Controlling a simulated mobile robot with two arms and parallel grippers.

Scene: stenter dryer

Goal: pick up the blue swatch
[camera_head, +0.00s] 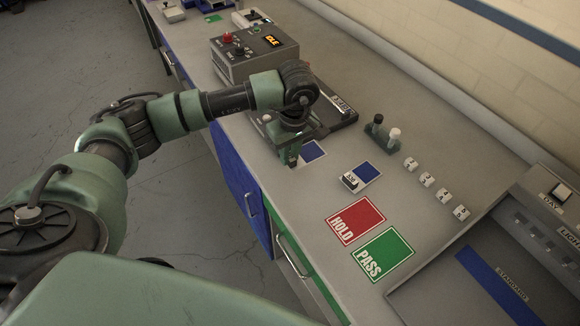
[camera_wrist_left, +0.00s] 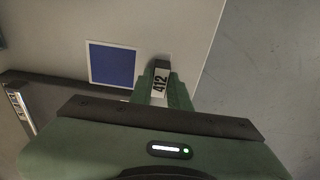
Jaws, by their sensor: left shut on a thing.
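A blue swatch (camera_head: 312,151) with a pale border lies by my left gripper (camera_head: 292,160) on the grey bench. In the left wrist view the blue swatch (camera_wrist_left: 112,64) is flat, with a tag block marked 412 (camera_wrist_left: 160,84) at its side. My left gripper (camera_wrist_left: 161,92) is shut on this tag block, its fingers on either side of it. A second blue swatch (camera_head: 368,172) with its own tag block (camera_head: 350,181) lies further right on the bench. My right gripper is not in view.
Red HOLD (camera_head: 356,220) and green PASS (camera_head: 386,254) panels lie near the front edge. A control box (camera_head: 254,52) stands at the back left.

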